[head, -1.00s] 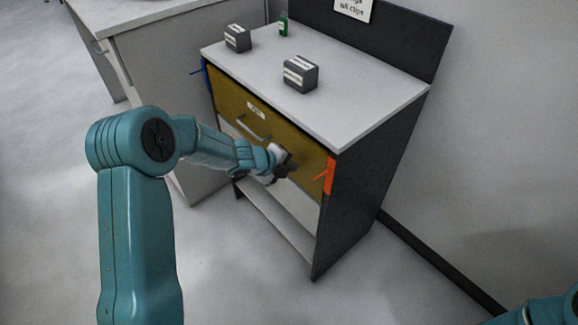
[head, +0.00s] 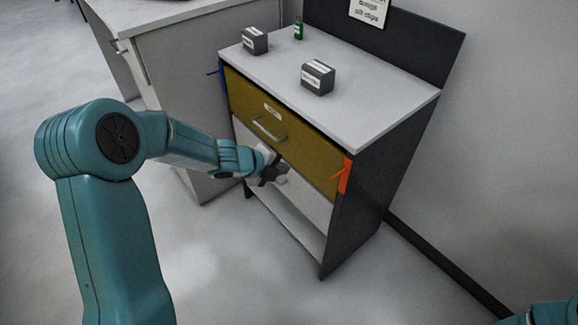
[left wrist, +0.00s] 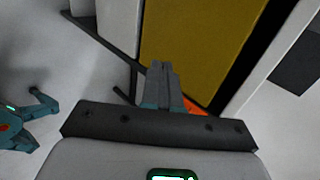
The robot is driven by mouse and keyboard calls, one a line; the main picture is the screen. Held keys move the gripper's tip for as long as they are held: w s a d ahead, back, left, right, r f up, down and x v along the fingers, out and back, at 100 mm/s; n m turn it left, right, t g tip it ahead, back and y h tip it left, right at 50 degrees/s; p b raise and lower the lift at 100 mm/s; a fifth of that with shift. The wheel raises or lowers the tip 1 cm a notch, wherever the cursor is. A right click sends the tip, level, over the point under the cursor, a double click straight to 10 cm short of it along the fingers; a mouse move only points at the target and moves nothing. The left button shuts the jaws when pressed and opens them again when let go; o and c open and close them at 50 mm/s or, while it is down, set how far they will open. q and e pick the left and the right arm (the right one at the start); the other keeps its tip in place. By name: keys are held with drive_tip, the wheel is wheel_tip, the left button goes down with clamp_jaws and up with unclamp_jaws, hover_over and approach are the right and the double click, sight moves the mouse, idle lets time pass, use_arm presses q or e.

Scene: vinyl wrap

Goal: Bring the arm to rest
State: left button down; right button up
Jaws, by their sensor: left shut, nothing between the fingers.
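My left arm comes in from the left in the head view. Its gripper (head: 274,172) is in front of the lower part of the cabinet, just below the yellow drawer front (head: 285,130). In the left wrist view the gripper's fingers (left wrist: 162,85) are together and empty, with the yellow front (left wrist: 195,45) beyond them. I cannot tell whether the fingertips touch the cabinet. An orange piece (head: 344,175) is at the drawer's right edge. My right gripper is not in view; only a bit of teal arm shows at the bottom right.
Two grey boxes (head: 318,77) (head: 255,41) and a small green bottle (head: 298,29) stand on the cabinet's white top (head: 375,100). Another white counter (head: 190,15) stands to the left. A wall is on the right. The grey floor (head: 235,265) in front is open.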

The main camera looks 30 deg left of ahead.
use_arm(q)
drive_tip(key=shift+s+a+r, duration=0.2)
drive_tip(key=shift+s+r, duration=0.25)
drive_tip(key=shift+r, duration=0.05)
drive_tip(key=shift+s, duration=0.1)
drive_tip(key=s+d+f+n+g+h+p, duration=0.1)
drive_tip(key=s+d+f+n+g, duration=0.15)
drive_tip(key=s+d+f, duration=0.4)
drive_tip(key=s+d+f+n+g+h+p, duration=0.1)
drive_tip(key=s+d+f+n+g, duration=0.2)
drive_tip(key=d+f, duration=0.5)
drive_tip(key=s+d+f+n+g, duration=0.1)
drive_tip(key=s+f+n, duration=0.1)
drive_tip(key=s+n, duration=0.5)
drive_tip(key=s+d+f+n+g+y, duration=0.1)
drive_tip(key=s+f+n, duration=0.1)
drive_tip(key=s+n, duration=0.6)
drive_tip(key=n, duration=0.4)
drive_tip(key=shift+s+d+f+g+y, duration=0.2)
drive_tip(key=shift+f+g+y, duration=0.1)
drive_tip(key=shift+f+g, duration=0.1)
